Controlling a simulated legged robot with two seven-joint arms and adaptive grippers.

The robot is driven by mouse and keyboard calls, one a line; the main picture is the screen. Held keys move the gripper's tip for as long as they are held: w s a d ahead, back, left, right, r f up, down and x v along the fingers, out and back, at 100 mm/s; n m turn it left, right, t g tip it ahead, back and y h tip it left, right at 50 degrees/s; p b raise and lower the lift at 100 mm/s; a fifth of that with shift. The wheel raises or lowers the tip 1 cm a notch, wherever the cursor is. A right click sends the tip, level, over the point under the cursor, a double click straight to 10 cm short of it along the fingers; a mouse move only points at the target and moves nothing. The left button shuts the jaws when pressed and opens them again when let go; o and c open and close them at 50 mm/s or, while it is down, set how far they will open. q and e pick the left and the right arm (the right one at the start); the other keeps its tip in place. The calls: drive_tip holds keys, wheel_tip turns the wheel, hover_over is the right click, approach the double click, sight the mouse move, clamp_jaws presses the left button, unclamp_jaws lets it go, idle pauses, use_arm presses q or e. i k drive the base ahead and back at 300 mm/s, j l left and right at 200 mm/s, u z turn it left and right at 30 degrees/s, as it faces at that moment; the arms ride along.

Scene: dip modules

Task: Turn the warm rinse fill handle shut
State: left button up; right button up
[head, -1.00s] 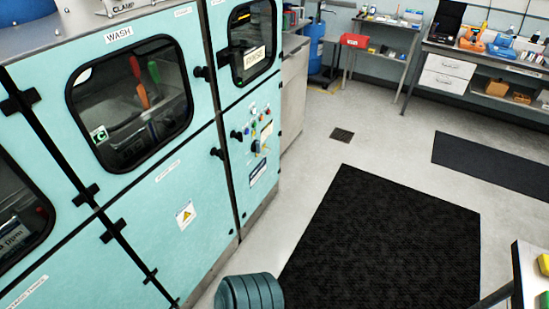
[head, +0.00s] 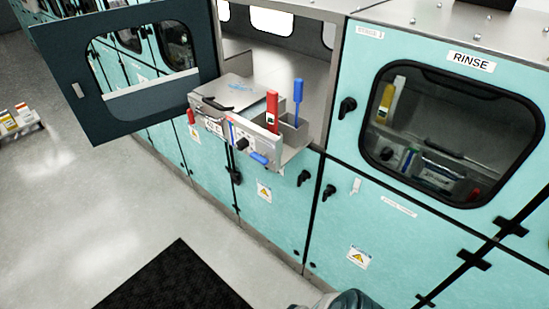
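A machine labelled RINSE (head: 471,61) stands at the right, its windowed door closed. Behind the glass are a yellow upright handle (head: 385,102) and a dark knob, partly obscured by glare. Left of it, a bay stands open with a metal module (head: 262,128) jutting out. The module has a red upright handle (head: 272,108), a blue upright handle (head: 297,100), a blue grip (head: 258,158) and a black knob (head: 242,144) on its front. I cannot tell which of these is the warm rinse fill handle. Neither gripper is in view.
A dark windowed door (head: 90,110) swings out into the room at left. Black latches (head: 347,107) stick out from the teal panels. A black mat (head: 180,280) lies on the open grey floor. Small boxes (head: 18,120) sit at the far left.

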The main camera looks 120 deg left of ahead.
sight(260, 158)
drive_tip(key=k+j+u, duration=0.1)
drive_tip(key=u, duration=4.05)
